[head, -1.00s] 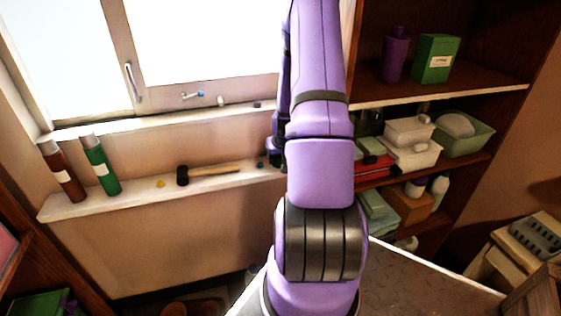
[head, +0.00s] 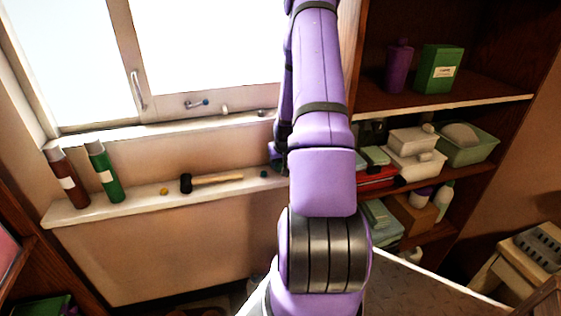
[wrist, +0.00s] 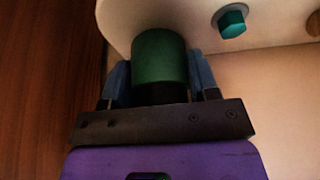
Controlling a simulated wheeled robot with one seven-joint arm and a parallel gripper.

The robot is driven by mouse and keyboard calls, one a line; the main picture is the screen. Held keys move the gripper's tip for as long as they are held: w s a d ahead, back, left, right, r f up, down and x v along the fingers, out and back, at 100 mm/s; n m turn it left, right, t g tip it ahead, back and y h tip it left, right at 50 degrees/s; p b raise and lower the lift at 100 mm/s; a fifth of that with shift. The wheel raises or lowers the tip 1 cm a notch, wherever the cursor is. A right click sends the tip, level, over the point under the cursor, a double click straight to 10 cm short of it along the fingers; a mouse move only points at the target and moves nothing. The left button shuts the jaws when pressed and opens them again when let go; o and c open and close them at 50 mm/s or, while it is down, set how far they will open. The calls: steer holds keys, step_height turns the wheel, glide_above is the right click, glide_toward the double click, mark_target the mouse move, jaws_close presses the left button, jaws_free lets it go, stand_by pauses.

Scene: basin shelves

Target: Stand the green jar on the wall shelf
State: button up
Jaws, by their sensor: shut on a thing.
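In the wrist view my gripper (wrist: 159,78) is shut on the green jar (wrist: 158,56), with one finger on each side of it. The jar is a plain green cylinder with a dark lower part. It overlaps the rounded end of the white wall shelf (wrist: 185,18); I cannot tell whether it touches the shelf. In the head view the wall shelf (head: 150,207) runs under the window. My arm hides the jar and most of the gripper there, near the shelf's right end.
On the shelf are a brown bottle (head: 67,180), a green bottle (head: 104,172), a hammer (head: 215,179), a small yellow thing (head: 164,191) and a small teal thing (wrist: 232,22). A dark wooden shelf unit (head: 500,102) with boxes stands close on the right.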

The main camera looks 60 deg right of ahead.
steer(key=shift+f, duration=0.55)
stand_by(0.4)
steer(key=o, duration=1.2)
steer(key=shift+v, duration=3)
